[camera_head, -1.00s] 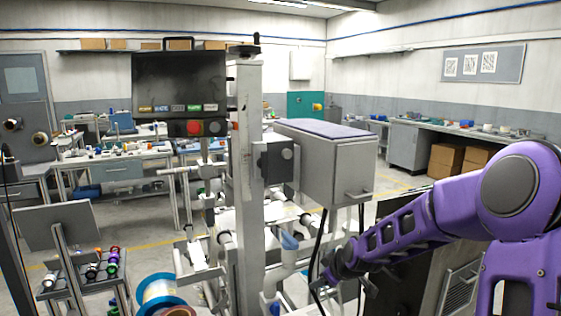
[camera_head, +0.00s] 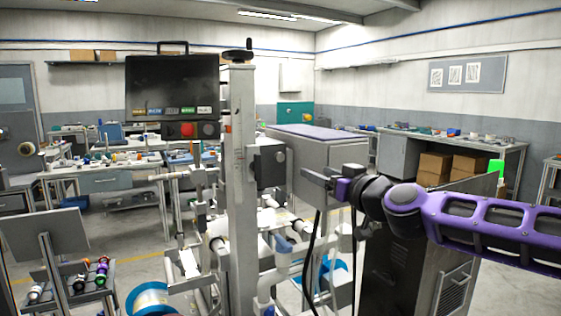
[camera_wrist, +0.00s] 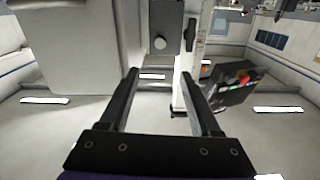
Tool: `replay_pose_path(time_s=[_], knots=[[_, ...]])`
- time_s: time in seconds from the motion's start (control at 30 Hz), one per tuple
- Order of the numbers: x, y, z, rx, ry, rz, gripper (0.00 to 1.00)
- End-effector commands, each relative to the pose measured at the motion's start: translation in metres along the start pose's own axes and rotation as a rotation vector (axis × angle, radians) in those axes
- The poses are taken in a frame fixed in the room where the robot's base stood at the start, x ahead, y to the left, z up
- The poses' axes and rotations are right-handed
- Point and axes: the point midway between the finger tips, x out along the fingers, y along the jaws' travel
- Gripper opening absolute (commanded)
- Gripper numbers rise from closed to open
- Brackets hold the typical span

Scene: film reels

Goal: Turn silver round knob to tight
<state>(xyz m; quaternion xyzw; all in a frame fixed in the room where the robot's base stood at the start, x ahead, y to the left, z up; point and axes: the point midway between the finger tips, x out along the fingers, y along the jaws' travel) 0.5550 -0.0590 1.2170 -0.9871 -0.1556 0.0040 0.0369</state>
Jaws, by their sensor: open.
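The silver round knob (camera_head: 280,156) sits on the side of a dark box (camera_head: 264,170) clamped to the tall grey column (camera_head: 241,200). In the wrist view, which is upside down, the knob (camera_wrist: 160,43) shows small and pale on the dark box, beyond the gap between my fingertips. My gripper (camera_head: 307,181) is to the right of the knob and slightly below it in the head view, pointing left. In the wrist view, my gripper (camera_wrist: 160,75) has its two black fingers apart with nothing between them. The knob is not touched.
A dark control panel (camera_head: 172,88) hangs left of the column. Black cables (camera_head: 308,260) hang below. A dark cabinet (camera_head: 410,260) stands under my arm.

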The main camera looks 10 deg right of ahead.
Motion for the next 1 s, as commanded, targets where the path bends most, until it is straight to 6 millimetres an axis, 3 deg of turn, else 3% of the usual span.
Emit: replay_pose_path(time_s=[1.0], knots=[[0.151,-0.002,0.001,0.001,-0.003,-0.003,0.64]])
